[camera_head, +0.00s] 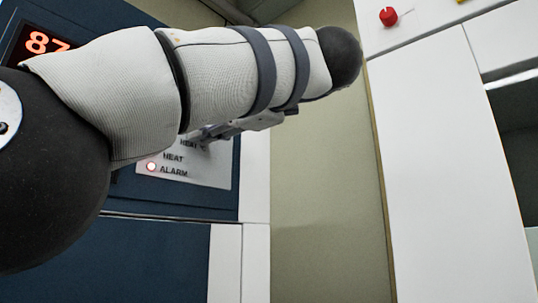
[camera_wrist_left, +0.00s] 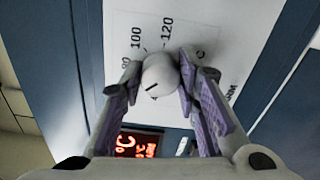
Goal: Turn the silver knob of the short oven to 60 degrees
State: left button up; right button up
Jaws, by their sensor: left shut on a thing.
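The silver knob (camera_wrist_left: 158,78) shows in the left wrist view as a pale round knob with a dark pointer line, on a white dial panel (camera_wrist_left: 222,40) marked 100 and 120. The angle that it points to cannot be read for sure. My left gripper (camera_wrist_left: 163,72) has its two fingers on either side of the knob and is shut on it. In the head view my left gripper (camera_head: 208,133) reaches the white panel (camera_head: 215,175) of the blue oven (camera_head: 190,255), and my arm hides the knob there. My right gripper is out of view.
A red digital display (camera_head: 42,42) is partly covered by my left arm; it also shows in the wrist view (camera_wrist_left: 137,144). A lit alarm lamp (camera_head: 151,167) sits low on the panel. To the right stands a white cabinet (camera_head: 445,180) with a red knob (camera_head: 388,16).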

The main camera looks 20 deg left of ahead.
pick_arm(q)
jog(key=shift+r, duration=0.1)
dwell(0.5)
jog(key=o, duration=1.2)
jog(key=shift+c, duration=0.2)
